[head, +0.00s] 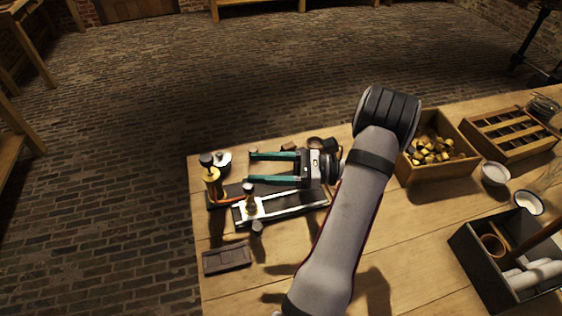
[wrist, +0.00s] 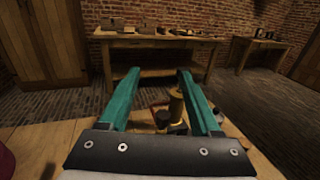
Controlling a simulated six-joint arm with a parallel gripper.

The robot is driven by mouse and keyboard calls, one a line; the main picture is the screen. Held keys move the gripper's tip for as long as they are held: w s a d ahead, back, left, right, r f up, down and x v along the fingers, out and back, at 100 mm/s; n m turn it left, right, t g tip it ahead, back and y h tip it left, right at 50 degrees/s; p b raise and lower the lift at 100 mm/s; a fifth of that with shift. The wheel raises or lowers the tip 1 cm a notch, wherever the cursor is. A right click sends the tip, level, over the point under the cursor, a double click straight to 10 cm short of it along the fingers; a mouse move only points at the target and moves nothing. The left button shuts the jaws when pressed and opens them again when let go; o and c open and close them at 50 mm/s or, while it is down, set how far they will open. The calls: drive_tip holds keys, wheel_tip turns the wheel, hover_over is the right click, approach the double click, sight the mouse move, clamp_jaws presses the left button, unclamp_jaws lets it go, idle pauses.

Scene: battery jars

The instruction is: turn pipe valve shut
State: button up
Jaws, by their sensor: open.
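A brass upright fitting with a dark round top (head: 212,182) stands near the table's left edge. A second, smaller brass fitting with a dark top (head: 249,200) stands on a pale strip beside it. I cannot tell for certain which one is the pipe valve. My gripper (head: 249,168) is open, its two teal fingers pointing left above the table, with nothing held. The fingertips are to the right of the taller fitting and apart from it. In the wrist view my gripper (wrist: 158,73) is open, and a brass post (wrist: 176,105) shows beside the inner face of the right finger.
A small pale round piece (head: 222,158) lies behind the taller fitting. A dark flat block (head: 227,258) lies at the front left. A wooden box of brass pieces (head: 405,170), a divided wooden tray (head: 497,152) and a dark bin (head: 466,249) stand right of my arm.

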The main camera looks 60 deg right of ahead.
drive_tip(key=s+r, duration=0.1)
drive_tip(key=s, duration=0.1)
drive_tip(key=s+d+r, duration=0.1)
drive_tip(key=s, duration=0.1)
drive_tip(key=shift+s+d+r, duration=0.1)
drive_tip(key=shift+r, duration=0.25)
drive_tip(key=m+t+h, duration=0.1)
drive_tip(key=m+h, duration=0.8)
drive_tip(key=h, duration=0.5)
approach(245, 183)
drive_tip(key=x, duration=1.2)
drive_tip(key=shift+d+f, duration=0.15)
drive_tip(key=shift+f, duration=0.25)
clamp_jaws()
